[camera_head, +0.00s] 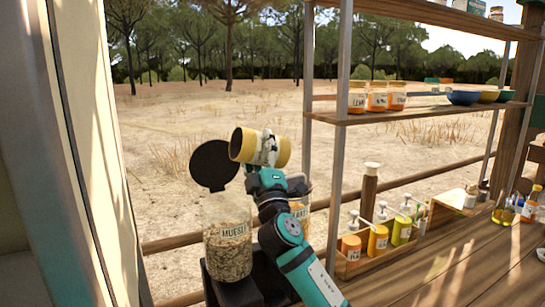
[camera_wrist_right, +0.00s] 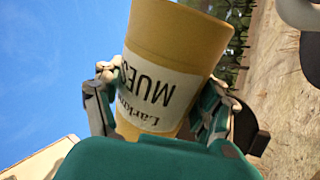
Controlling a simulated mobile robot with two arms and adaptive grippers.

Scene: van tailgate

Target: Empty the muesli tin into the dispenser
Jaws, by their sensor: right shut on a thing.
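The yellow muesli tin (camera_head: 246,144) is held by my right gripper (camera_head: 269,152) in the head view. It lies nearly on its side, its dark open mouth facing left, above and slightly right of the dispenser. In the wrist view the tin (camera_wrist_right: 178,35) sits between the two fingers of the gripper (camera_wrist_right: 165,95), its white label reading "MUES" upside down. The dispenser, a clear jar labelled "MUESLI" (camera_head: 228,248), holds flakes. Its round dark lid (camera_head: 212,166) stands open above it. No flakes show falling. The inside of the tin is too dark to read. My left gripper is not in view.
Another labelled jar (camera_head: 300,206) stands behind my right arm, partly hidden. A metal-post shelf with jars (camera_head: 377,97) and bowls (camera_head: 465,98) rises to the right. A wooden caddy (camera_head: 346,268) of pump bottles stands on the wooden counter (camera_head: 440,280).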

